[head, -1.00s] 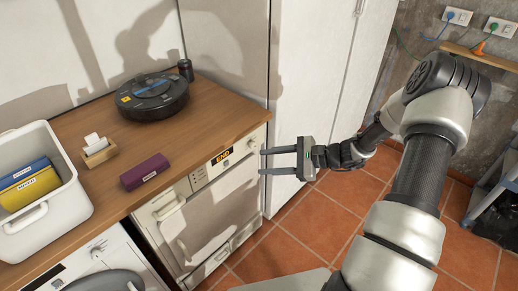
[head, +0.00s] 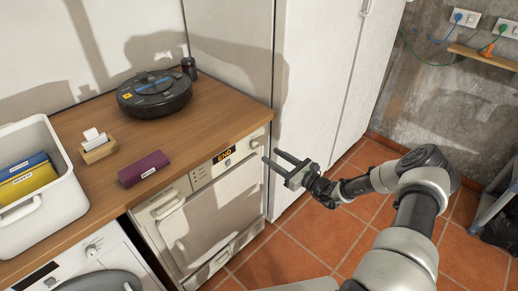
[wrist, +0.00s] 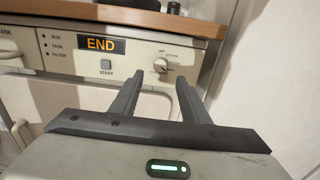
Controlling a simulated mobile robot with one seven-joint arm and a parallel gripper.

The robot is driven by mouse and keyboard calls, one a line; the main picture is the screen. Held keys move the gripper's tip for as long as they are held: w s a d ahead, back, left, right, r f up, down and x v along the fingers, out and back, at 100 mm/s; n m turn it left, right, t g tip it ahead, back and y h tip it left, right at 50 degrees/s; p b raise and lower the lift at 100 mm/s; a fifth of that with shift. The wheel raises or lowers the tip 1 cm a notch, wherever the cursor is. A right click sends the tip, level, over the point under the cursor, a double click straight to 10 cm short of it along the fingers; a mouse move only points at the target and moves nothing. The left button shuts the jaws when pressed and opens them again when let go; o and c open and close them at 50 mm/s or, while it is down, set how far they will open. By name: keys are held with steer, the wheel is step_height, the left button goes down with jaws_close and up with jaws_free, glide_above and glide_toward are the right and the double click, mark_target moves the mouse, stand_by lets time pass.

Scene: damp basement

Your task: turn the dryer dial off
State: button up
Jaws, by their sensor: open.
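The dryer (head: 205,215) stands under the wooden counter, with a lit END display (head: 223,155) on its panel; the display also reads END in the wrist view (wrist: 100,44). The dial (wrist: 161,65) is a small pale knob at the right end of the panel, with printed marks around it. In the head view the dial (head: 254,144) is small at the panel's right end. My gripper (head: 277,157) is open and empty, its fingers pointing at the panel near the dial. In the wrist view the fingertips (wrist: 160,78) are just below the dial, apparently apart from it.
A robot vacuum (head: 154,94), a dark can (head: 189,68), a tissue box (head: 97,148) and a purple case (head: 143,168) lie on the counter (head: 220,110). A white bin (head: 55,200) stands at left. A tall white cabinet (head: 310,80) is close on the dryer's right.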

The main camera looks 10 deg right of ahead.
mark_target(257, 146)
steer(key=x, duration=0.8)
steer(key=shift+w+a+b, duration=0.1)
steer(key=shift+w+b, duration=0.05)
steer(key=shift+b, duration=0.2)
steer(key=c, duration=1.1)
